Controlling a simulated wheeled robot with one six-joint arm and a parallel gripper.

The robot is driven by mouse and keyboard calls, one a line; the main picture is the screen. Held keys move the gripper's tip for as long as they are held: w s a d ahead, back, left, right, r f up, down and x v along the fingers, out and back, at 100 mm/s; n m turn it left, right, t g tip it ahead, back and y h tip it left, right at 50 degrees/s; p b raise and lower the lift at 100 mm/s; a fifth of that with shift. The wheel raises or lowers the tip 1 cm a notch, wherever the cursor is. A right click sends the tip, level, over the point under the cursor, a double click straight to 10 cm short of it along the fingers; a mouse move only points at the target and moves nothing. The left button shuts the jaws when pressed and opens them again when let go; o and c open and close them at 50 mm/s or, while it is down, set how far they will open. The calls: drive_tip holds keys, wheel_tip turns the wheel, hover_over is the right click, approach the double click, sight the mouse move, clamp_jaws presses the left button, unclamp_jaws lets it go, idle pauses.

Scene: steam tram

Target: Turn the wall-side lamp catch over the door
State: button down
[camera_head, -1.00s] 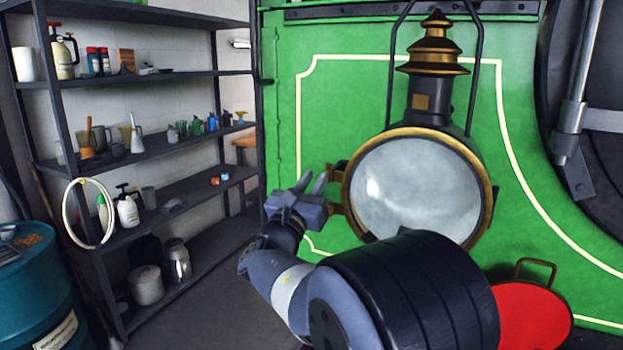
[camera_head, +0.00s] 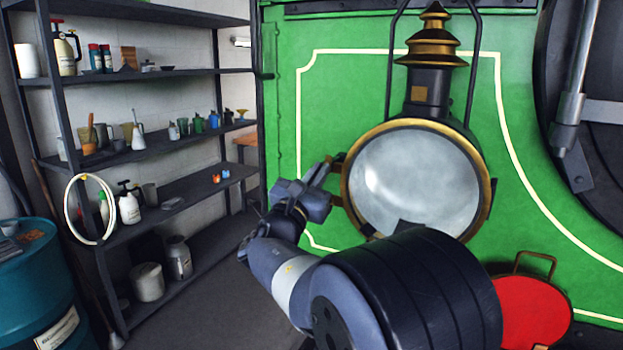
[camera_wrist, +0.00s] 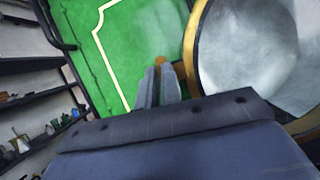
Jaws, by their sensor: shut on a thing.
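The large round lamp (camera_head: 415,180) with a brass rim and pale glass stands on the green tram front; its glass and rim also show at the right of the wrist view (camera_wrist: 250,55). The small brass lamp catch (camera_wrist: 160,61) shows at the fingertips in the wrist view, beside the rim's left edge. My gripper (camera_head: 324,172) is at the left side of the lamp, and its two fingers (camera_wrist: 159,80) are shut on the catch. The fingers hide most of the catch. My forearm covers the lamp's bottom edge in the head view.
A dark shelf rack (camera_head: 150,155) with several pots and bottles stands at the left. A teal drum (camera_head: 45,285) is at the lower left. A red disc with a handle (camera_head: 532,308) is at the lower right. Open floor lies before the shelves.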

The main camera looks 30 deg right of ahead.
drive_tip(key=m+g+b, duration=0.1)
drive_tip(key=m+b, duration=0.1)
drive_tip(key=m, duration=0.1)
drive_tip(key=m+g+h+b, duration=0.1)
drive_tip(key=m+g+b, duration=0.1)
drive_tip(key=m+b, duration=0.1)
drive_tip(key=m+g+b, duration=0.2)
drive_tip(key=m, duration=0.3)
drive_tip(key=shift+w+d, duration=0.1)
drive_tip(key=c, duration=2.2)
unclamp_jaws()
drive_tip(key=shift+r+m+g+b, duration=0.1)
drive_tip(key=shift+m+g+b, duration=0.35)
drive_tip(key=shift+m, duration=0.55)
drive_tip(key=c, duration=2)
unclamp_jaws()
drive_tip(key=shift+o, duration=0.8)
drive_tip(key=shift+w+d+f, duration=0.3)
drive_tip(key=shift+o, duration=0.3)
drive_tip(key=shift+a+f, duration=0.3)
drive_tip(key=shift+a, duration=0.1)
drive_tip(key=shift+o, duration=1.1)
drive_tip(key=shift+w+f, duration=0.1)
drive_tip(key=shift+f, duration=0.15)
drive_tip(key=b+v, duration=0.2)
drive_tip(key=v, duration=0.7)
drive_tip(key=shift+w+a+f, duration=0.15)
drive_tip(key=shift+a+f, duration=0.25)
